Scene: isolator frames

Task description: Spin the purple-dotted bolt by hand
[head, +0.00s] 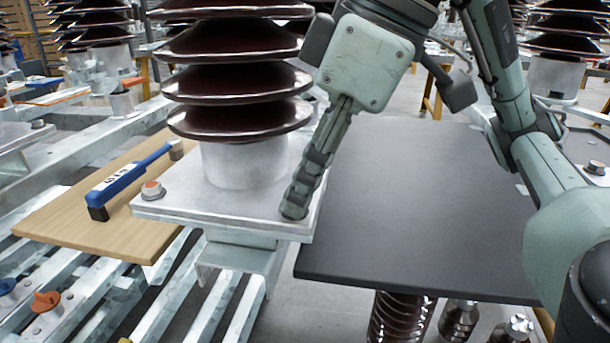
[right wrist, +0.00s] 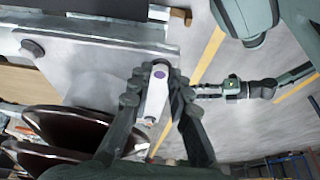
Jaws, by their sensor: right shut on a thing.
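My right gripper (head: 296,208) reaches down to the near right corner of the base plate (head: 255,223) under a dark brown ribbed insulator (head: 235,95). Its fingers hide that corner's bolt in the head view. In the right wrist view my right gripper (right wrist: 160,82) has its fingertips on either side of the purple-dotted bolt (right wrist: 160,74), shut on it. The purple dot shows on its pale top between the fingers. Another bolt (head: 152,190), with an orange-red top, stands at the plate's left corner.
A wooden board (head: 90,238) left of the plate carries a blue-handled tool (head: 130,180). A dark, bare tabletop (head: 420,225) lies right of the plate. Metal rails (head: 215,310) run below. An orange knob (head: 46,301) sits at lower left.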

